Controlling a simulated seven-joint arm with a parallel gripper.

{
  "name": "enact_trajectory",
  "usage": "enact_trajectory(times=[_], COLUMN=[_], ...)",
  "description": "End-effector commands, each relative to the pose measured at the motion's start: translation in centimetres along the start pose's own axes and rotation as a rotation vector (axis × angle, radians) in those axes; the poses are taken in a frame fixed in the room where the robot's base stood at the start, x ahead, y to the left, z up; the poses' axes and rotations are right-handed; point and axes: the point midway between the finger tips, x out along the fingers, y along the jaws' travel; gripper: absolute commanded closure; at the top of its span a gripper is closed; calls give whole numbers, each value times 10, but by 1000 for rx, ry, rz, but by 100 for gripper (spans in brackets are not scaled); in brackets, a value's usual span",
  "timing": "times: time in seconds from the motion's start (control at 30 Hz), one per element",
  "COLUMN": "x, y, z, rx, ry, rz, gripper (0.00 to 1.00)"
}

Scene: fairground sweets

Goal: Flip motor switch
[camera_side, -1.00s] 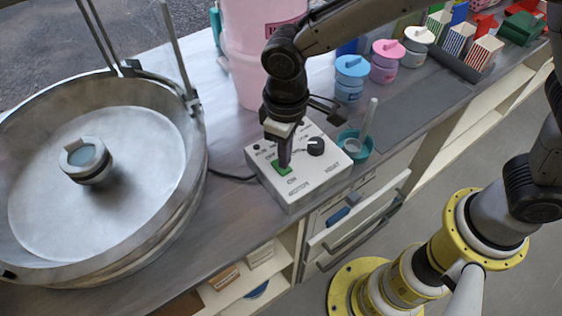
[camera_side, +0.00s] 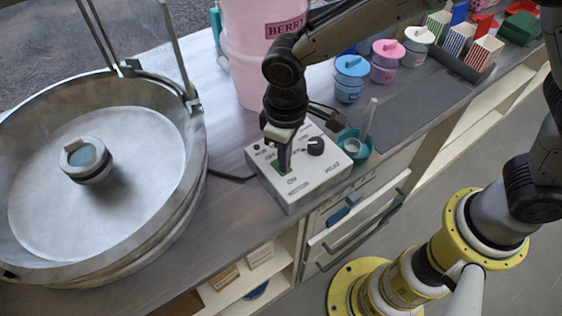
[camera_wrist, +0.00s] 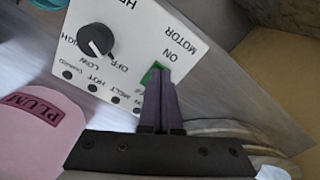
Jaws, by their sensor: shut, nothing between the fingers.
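The white control box (camera_side: 312,178) stands on the counter beside the big pan. Its green motor switch (camera_side: 275,166) sits on the left part of the top face, with ON and MOTOR printed near it. A black heat knob (camera_side: 316,146) is on the same face. My gripper (camera_side: 284,168) is shut and empty, pointing down with its tips at the switch. In the wrist view the fingertips (camera_wrist: 158,82) cover most of the switch, leaving a green corner (camera_wrist: 154,72) showing. I cannot tell whether they touch it or which way the rocker is tilted.
The round metal pan (camera_side: 190,160) with a central hub fills the left. A pink tub (camera_side: 250,70) stands behind the box. A teal cup (camera_side: 362,156) with a utensil is close at its right. Lidded jars (camera_side: 350,80) stand further back.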

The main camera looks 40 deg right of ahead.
Motion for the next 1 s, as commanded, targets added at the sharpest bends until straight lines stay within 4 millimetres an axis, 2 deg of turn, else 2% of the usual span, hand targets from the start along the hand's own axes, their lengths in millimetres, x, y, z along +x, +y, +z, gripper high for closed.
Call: enact_trajectory(times=[0.53, 1.0], x=[5, -29], y=[0, 0], z=[0, -1], rx=[0, 0], ry=[0, 3], rz=[0, 0], gripper=[100, 100])
